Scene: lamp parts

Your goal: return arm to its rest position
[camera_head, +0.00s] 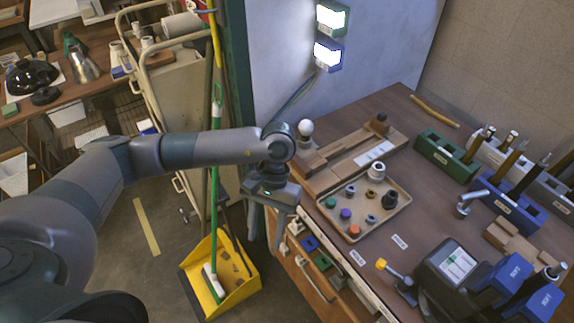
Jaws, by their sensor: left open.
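My left arm reaches in from the left across the picture. My left gripper (266,226) points downward at the left edge of the workbench (415,115), beside the wooden fixture and the tray. It is open, and I see nothing between its fingers. The wooden fixture (335,165) lies on the bench with a white bulb-like ball (305,128) at its left end. The tan tray (388,219) holds several small coloured caps and metal rings. My right gripper is not in view.
A yellow dustpan (246,284) and a green-handled broom (215,190) stand on the floor below my left arm. A beige cart (185,85) is behind it. A green block (445,156), a blue block (510,208) and a dark device (452,265) occupy the bench's right side.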

